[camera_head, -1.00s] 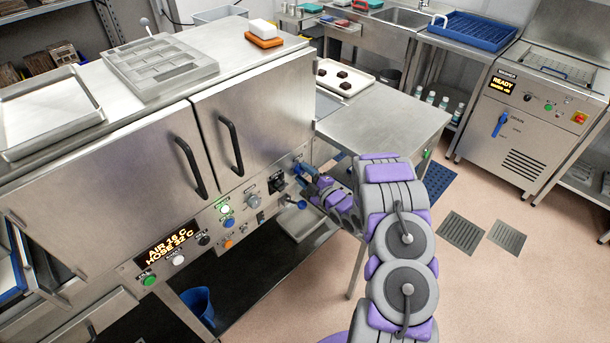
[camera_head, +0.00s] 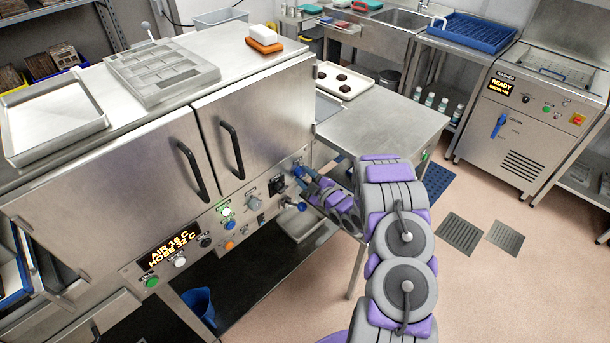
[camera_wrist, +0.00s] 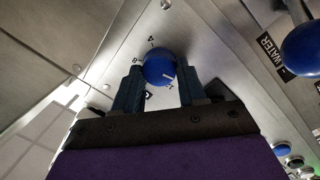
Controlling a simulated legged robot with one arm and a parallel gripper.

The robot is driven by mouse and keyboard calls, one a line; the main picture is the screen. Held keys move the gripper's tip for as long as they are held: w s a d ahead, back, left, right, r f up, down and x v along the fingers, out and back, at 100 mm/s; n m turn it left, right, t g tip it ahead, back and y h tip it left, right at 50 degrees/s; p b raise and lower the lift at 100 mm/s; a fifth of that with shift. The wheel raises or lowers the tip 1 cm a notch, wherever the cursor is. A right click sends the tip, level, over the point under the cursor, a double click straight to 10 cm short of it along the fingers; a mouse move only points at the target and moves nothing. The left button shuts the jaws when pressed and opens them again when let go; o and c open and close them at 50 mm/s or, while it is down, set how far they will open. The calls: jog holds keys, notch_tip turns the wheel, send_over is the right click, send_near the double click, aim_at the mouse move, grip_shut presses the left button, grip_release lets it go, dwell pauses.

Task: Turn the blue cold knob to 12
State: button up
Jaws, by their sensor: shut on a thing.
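The blue cold knob (camera_wrist: 158,68) sits between the two fingers of my gripper (camera_wrist: 158,84) in the wrist view, with a white mark on its face and printed numbers around it. I cannot read which number the mark points at. In the head view the knob (camera_head: 298,171) is at the right end of the steel front panel, and my gripper (camera_head: 306,178) reaches it from the right. My gripper is shut on the knob. A larger blue ball-shaped handle (camera_wrist: 302,48) by a WATER label is at the wrist view's upper right.
The panel also holds a lit display (camera_head: 168,247), several buttons and a black switch (camera_head: 277,185). The blue water handle (camera_head: 301,206) is just below my gripper. Two cabinet doors with black handles (camera_head: 232,150) are above. A steel table (camera_head: 385,125) stands to the right.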

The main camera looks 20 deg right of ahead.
jog(key=m+p, duration=0.2)
jog(key=m, duration=0.1)
jog(key=shift+r+m, duration=0.1)
jog(key=shift+m, duration=0.2)
jog(key=m+p, duration=0.3)
jog(key=m, duration=0.1)
jog(key=shift+d+m+g, duration=0.15)
jog(key=shift+m+g, duration=0.15)
jog(key=shift+g, duration=0.1)
jog(key=o, duration=1.1)
jog(key=shift+d+y, duration=0.1)
jog(key=shift+y, duration=0.3)
jog(key=shift+c, duration=0.2)
jog(key=p+v, duration=0.1)
jog(key=v, duration=1.6)
jog(key=shift+s, duration=0.2)
